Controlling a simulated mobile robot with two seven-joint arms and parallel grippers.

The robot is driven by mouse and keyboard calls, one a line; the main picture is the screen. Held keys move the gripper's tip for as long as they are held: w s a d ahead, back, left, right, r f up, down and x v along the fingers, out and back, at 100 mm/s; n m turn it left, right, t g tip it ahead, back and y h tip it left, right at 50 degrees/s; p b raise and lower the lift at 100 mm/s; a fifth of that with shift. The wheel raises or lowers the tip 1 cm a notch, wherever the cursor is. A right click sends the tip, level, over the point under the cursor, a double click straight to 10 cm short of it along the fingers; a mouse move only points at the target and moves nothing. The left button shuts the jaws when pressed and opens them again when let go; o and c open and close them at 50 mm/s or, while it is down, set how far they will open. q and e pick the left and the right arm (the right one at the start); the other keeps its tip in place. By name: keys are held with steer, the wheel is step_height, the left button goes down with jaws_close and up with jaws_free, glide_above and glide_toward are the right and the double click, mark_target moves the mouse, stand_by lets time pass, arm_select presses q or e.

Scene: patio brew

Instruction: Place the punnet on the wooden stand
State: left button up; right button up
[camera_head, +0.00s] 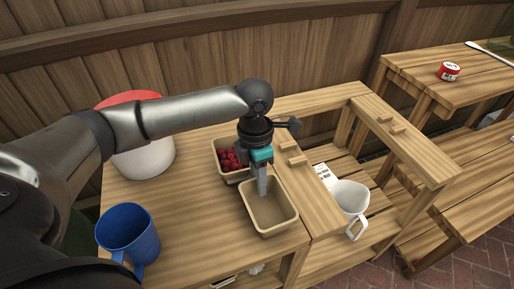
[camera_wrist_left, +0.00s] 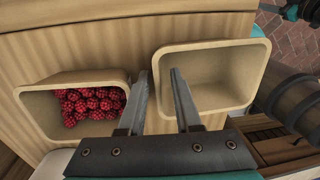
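An empty tan punnet (camera_head: 283,222) stands on the wooden table, near its right edge; it also shows in the left wrist view (camera_wrist_left: 222,98). A second tan punnet (camera_head: 217,144) holds raspberries and stands behind it; the left wrist view shows it at left (camera_wrist_left: 38,105). My left gripper (camera_head: 262,190) points down at the empty punnet. In the left wrist view its fingers (camera_wrist_left: 160,80) are apart, with the near wall of the empty punnet between them. I cannot tell which wooden part is the stand; a slatted wooden frame (camera_head: 415,152) adjoins the table at right.
A blue mug (camera_head: 128,236) stands at the table's front left. A white container with a red top (camera_head: 130,98) is behind my left arm. A white jug (camera_head: 349,196) sits on the lower slats. A red tin (camera_head: 449,71) is on the far-right table.

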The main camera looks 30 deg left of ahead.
arm_select(q)
step_height(320, 180, up, 10)
steer(key=p, duration=0.4)
steer(key=shift+w+a+r, duration=0.15)
steer(key=shift+w+a, duration=0.2)
steer(key=shift+a, duration=0.05)
arm_select(e)
steer(key=s+d+f, duration=0.4)
steer(key=s+d, duration=0.1)
steer(key=s, duration=0.1)
steer(key=shift+s, duration=0.4)
